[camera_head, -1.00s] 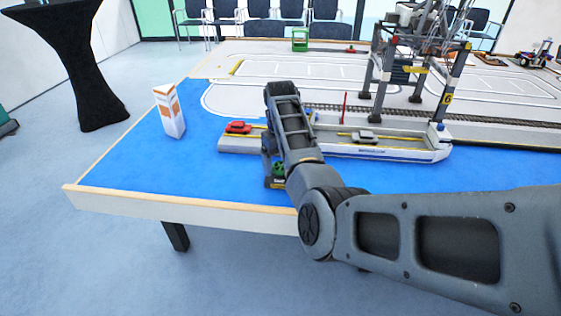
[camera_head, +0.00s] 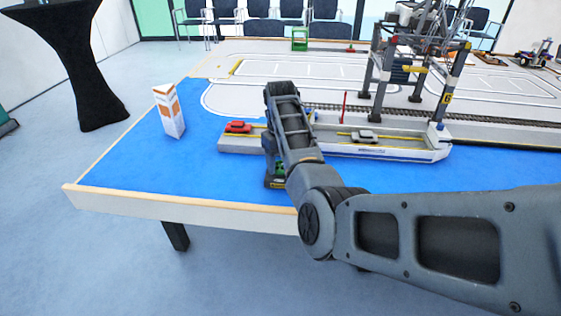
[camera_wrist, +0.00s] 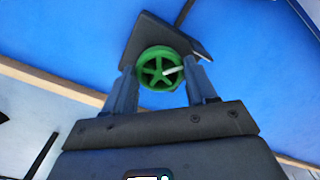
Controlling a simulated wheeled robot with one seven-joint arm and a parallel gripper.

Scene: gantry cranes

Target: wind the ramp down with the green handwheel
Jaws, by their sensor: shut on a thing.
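The green handwheel (camera_wrist: 161,69) sits on a dark housing (camera_wrist: 148,38) in the wrist view. My gripper (camera_wrist: 161,76) is shut on the wheel, with one finger on each side of its rim. A pale knob or peg shows on the wheel. In the head view a bit of green of the wheel (camera_head: 280,166) shows beside my wrist, low on the blue table top. My arm hides the stretch between the grey quay with the red car (camera_head: 238,127) and the white ship (camera_head: 390,149), so I cannot make out the ramp.
A grey car (camera_head: 364,136) stands on the ship's deck. The gantry crane (camera_head: 408,70) rises behind the ship. A white and orange box (camera_head: 168,111) stands on the left. The blue table top (camera_head: 200,171) is clear in front, up to its wooden edge.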

